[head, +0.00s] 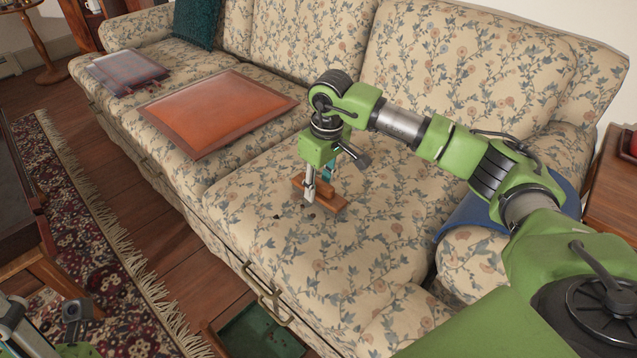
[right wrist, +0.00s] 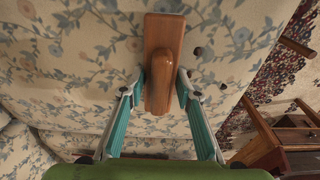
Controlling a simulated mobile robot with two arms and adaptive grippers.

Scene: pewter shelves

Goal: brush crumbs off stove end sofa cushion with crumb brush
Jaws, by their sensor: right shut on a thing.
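My right gripper (head: 318,190) is over the near seat cushion (head: 270,245) of the floral sofa, pointing down. It is shut on the wooden handle of the crumb brush (head: 333,200). In the right wrist view the brush (right wrist: 162,50) sits between the two teal-padded fingers (right wrist: 158,88), its long block lying low over the fabric. Its bristles are hidden underneath. Dark crumbs (head: 308,215) lie on the cushion beside the brush. A few crumbs (right wrist: 197,52) also show right of it in the right wrist view. Green and grey parts of my left arm show at the lower left corner; its jaw state is unclear.
An orange cushion or pad (head: 215,112) and a folded plaid cloth (head: 125,70) lie on the farther seats. A blue cloth (head: 480,212) hangs over the near armrest. A dark table (head: 20,215) stands left. A patterned rug (head: 85,230) covers the wooden floor.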

